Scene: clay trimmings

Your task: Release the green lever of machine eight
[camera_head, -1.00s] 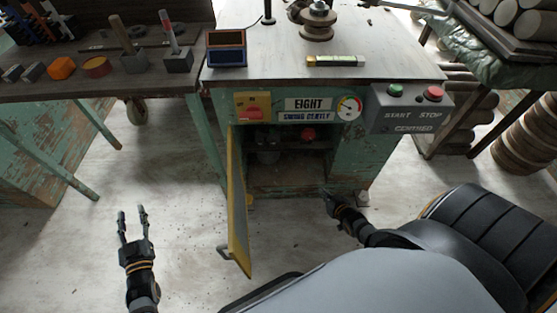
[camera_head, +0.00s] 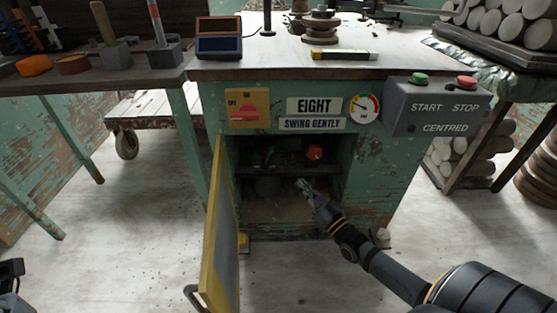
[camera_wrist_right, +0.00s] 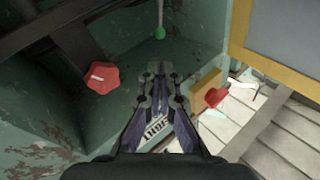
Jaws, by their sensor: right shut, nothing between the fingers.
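Machine eight (camera_head: 377,150) is a worn green cabinet, its plate reading EIGHT above SWING GENTLY. Its yellow-edged door (camera_head: 216,245) hangs open on the left. The green lever (camera_wrist_right: 159,32) shows in the right wrist view as a thin rod with a green ball end, inside the cabinet. My left gripper (camera_head: 10,275) is partly cut off at the left edge.
A red knob (camera_head: 314,152) sits inside the cabinet, also visible in the wrist view (camera_wrist_right: 102,78). A yellow switch plate (camera_head: 247,107), a gauge (camera_head: 364,107) and a start-stop box (camera_head: 437,107) line the front. Bare floor lies before the cabinet.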

